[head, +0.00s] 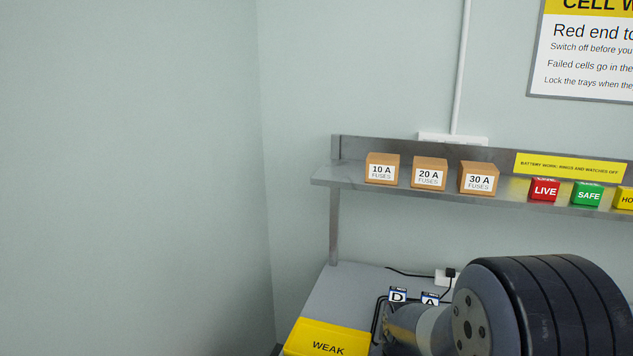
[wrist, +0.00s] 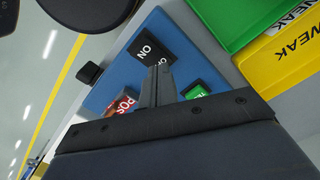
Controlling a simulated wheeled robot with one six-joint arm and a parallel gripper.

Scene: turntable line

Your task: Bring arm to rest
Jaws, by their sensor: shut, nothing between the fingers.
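My gripper (wrist: 158,72) shows in the wrist view with its two fingers together and nothing between them. In the head view my arm's dark joint fills the lower right, and the gripper cannot be made out there.
A yellow bin marked "WEAK" (head: 325,340) stands on the grey bench (head: 345,285); a green bin (wrist: 235,22) lies close by in the wrist view. A metal shelf (head: 330,172) above holds fuse boxes (head: 429,174), a red LIVE block (head: 544,190) and a green SAFE block (head: 587,194).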

